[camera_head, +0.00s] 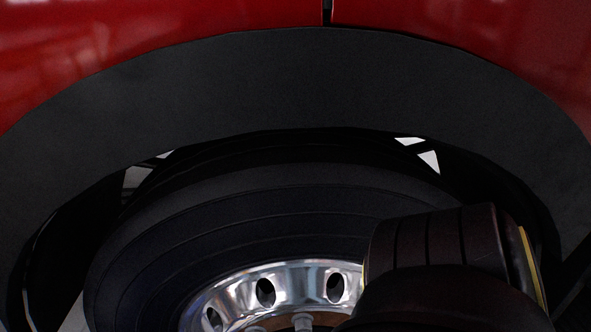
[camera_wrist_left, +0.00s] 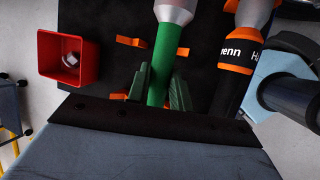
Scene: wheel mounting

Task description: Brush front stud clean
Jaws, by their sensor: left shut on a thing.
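In the left wrist view, my left gripper (camera_wrist_left: 160,90) has its dark green fingers shut around a green handle (camera_wrist_left: 164,62). The handle has a pale, translucent end at the top edge. Any bristles are out of view, so I cannot tell whether it is the brush. In the head view, a black tyre with a shiny chrome rim (camera_head: 290,276) sits in the wheel arch. Small studs or nuts (camera_head: 303,320) show at the bottom edge, partly cut off. I cannot tell which is the front stud. My right gripper is not in view.
A red bin (camera_wrist_left: 68,58) holding a metal nut stands at left. A black arch (camera_head: 300,80) overhangs the tyre.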

